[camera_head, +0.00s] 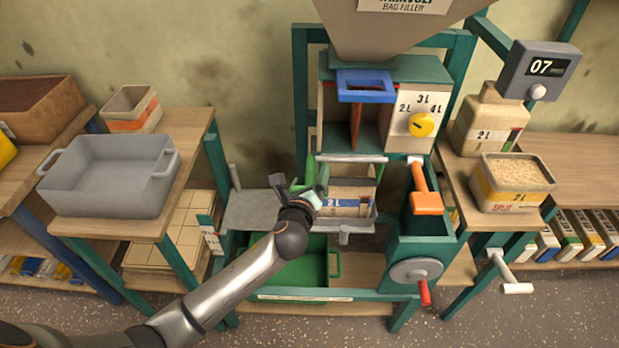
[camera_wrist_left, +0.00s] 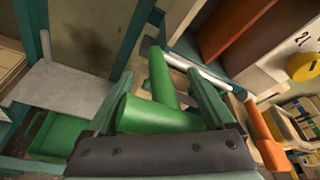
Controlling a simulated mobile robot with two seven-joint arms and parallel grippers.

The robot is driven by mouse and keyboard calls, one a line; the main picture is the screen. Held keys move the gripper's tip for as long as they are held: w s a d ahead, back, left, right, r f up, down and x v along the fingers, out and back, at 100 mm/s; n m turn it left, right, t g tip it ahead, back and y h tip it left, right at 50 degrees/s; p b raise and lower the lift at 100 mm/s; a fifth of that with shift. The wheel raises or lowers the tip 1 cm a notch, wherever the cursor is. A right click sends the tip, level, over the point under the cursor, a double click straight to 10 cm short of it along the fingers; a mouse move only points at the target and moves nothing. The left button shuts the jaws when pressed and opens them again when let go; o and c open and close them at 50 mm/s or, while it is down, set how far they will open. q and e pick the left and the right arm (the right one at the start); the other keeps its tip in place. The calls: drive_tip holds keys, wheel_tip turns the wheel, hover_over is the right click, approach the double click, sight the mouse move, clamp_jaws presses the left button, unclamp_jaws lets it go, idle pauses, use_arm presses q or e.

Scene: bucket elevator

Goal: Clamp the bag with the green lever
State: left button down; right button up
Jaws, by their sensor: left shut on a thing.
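The green lever (camera_head: 309,172) is at the left of the bag holder under the filler; in the left wrist view it is a green bar with a crosswise grip (camera_wrist_left: 158,116). My left gripper (camera_head: 312,194) is shut on that grip, one finger at each end side in the left wrist view (camera_wrist_left: 162,108). The bag (camera_head: 350,196), tan with a blue band marked 2 L, stands just right of my gripper below a pale bar (camera_head: 350,159). My gripper hides part of the lever and the bag's left edge. I cannot tell how tightly the bag is held. My right gripper is not in view.
An orange-handled lever (camera_head: 425,194) and a crank wheel (camera_head: 416,271) are on the frame's right. A green bin (camera_head: 300,268) is below. A grey tub (camera_head: 108,176) is on the left table; a grain box (camera_head: 512,183) is on the right one.

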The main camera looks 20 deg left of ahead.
use_arm(q)
drive_tip(key=shift+d+r, duration=0.15)
drive_tip(key=shift+r, duration=0.15)
idle(0.5)
drive_tip(key=shift+c, duration=0.6)
unclamp_jaws()
drive_tip(key=shift+o, duration=0.6)
drive_tip(key=shift+f, duration=0.1)
drive_tip(key=shift+s, duration=0.1)
drive_tip(key=v, duration=1.2)
drive_tip(key=shift+s, duration=0.2)
drive_tip(key=shift+f, duration=0.1)
